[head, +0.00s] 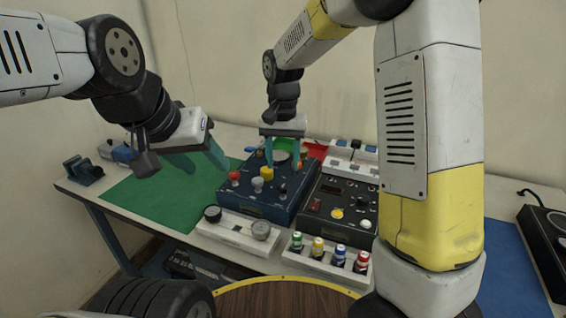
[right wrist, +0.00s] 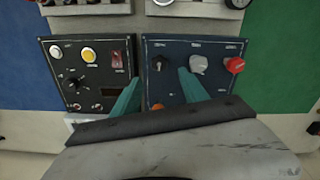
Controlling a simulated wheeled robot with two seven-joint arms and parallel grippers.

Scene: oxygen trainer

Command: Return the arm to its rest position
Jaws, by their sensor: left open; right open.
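My right gripper (head: 284,160) hangs over the dark blue control box (head: 240,200), its teal fingers apart with nothing between them. In the right wrist view the open fingers of this gripper (right wrist: 160,80) show above the panels, near the gap between the blue box (right wrist: 215,85) and the black box (right wrist: 75,75). I cannot tell its exact height over the knobs. My left gripper (head: 205,158) is open and empty above the green mat (head: 140,205), left of the blue box.
A gauge tray (head: 238,232) and a rack of small bottles (head: 327,256) stand at the front edge. My right arm hides part of the table's right side.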

